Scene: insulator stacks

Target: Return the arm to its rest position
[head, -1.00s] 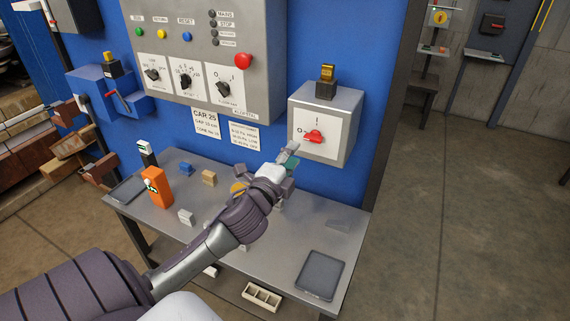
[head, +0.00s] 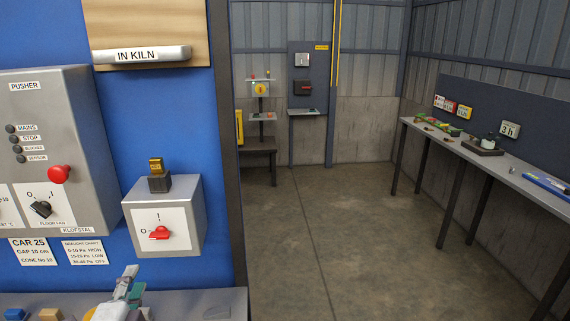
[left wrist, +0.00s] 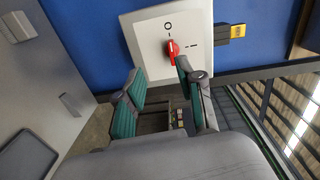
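My left gripper (head: 128,285) shows at the bottom left of the head view, below and left of the grey switch box (head: 190,190). In the left wrist view its two green-and-grey fingers (left wrist: 160,72) are apart with nothing between them. The red switch handle (head: 160,233) on the box's white plate points to the left, toward the O mark. In the left wrist view the red handle (left wrist: 172,50) lies just beyond the fingertips; whether one finger touches it, I cannot tell. My right gripper is in neither current view.
A grey control panel (head: 85,150) stands left of the switch box on the blue wall. The grey table (head: 190,303) lies below, with small blocks at its left. A long bench (head: 480,155) runs along the right wall. The middle floor (head: 330,240) is clear.

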